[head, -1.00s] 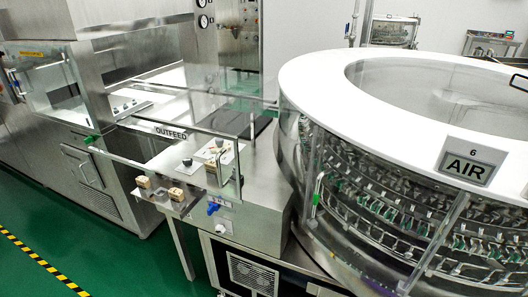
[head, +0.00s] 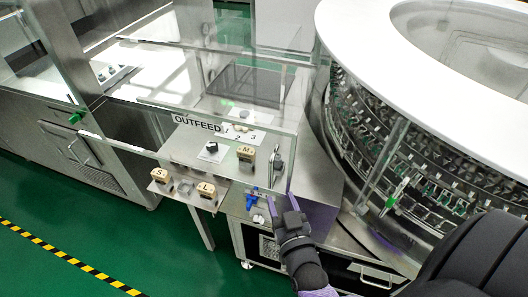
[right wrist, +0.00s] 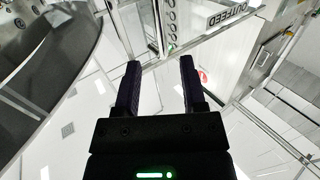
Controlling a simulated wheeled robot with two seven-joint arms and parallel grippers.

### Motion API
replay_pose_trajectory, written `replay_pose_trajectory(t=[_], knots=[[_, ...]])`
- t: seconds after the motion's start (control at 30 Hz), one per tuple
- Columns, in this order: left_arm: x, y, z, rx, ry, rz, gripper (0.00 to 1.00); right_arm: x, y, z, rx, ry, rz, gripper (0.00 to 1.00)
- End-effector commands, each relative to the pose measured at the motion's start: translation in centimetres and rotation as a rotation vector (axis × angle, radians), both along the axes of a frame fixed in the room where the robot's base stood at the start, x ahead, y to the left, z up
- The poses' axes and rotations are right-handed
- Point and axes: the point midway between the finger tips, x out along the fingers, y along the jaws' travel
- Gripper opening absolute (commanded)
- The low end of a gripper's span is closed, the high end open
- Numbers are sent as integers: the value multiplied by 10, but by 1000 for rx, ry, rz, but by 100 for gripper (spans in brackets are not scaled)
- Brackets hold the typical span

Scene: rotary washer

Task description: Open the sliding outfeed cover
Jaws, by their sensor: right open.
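The clear outfeed cover (head: 150,112) is a transparent panel with a white OUTFEED label (head: 197,123). It stands over the metal deck left of the round washer. A thin vertical bar handle (head: 272,168) shows near the panel's right end. My right gripper (head: 286,203) is just below and right of this handle, apart from it as far as I can tell. In the right wrist view the right gripper (right wrist: 160,75) has its two dark fingers spread with nothing between them. The label shows upside down there, above and right of the fingers (right wrist: 232,12). My left gripper is not in view.
Several lettered blocks sit on the deck and a front shelf (head: 185,190). A blue valve (head: 252,199) sits on the deck's front face, close left of my right gripper. The round washer (head: 375,140) stands at the right. Green floor is clear at lower left.

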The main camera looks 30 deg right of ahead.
Motion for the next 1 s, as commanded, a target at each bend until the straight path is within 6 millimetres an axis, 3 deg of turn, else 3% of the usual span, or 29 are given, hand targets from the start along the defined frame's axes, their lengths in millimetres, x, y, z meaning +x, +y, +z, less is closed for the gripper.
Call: replay_pose_trajectory(t=[0.4,0.8,0.87,1.0], knots=[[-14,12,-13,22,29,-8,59,81,-23,-2,-1,-1,1,53],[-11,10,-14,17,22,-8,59,93,-26,-1,1,2,1,53],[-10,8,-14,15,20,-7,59,93,-26,-1,1,2,1,45],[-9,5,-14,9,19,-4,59,93,-26,-1,1,2,1,15]])
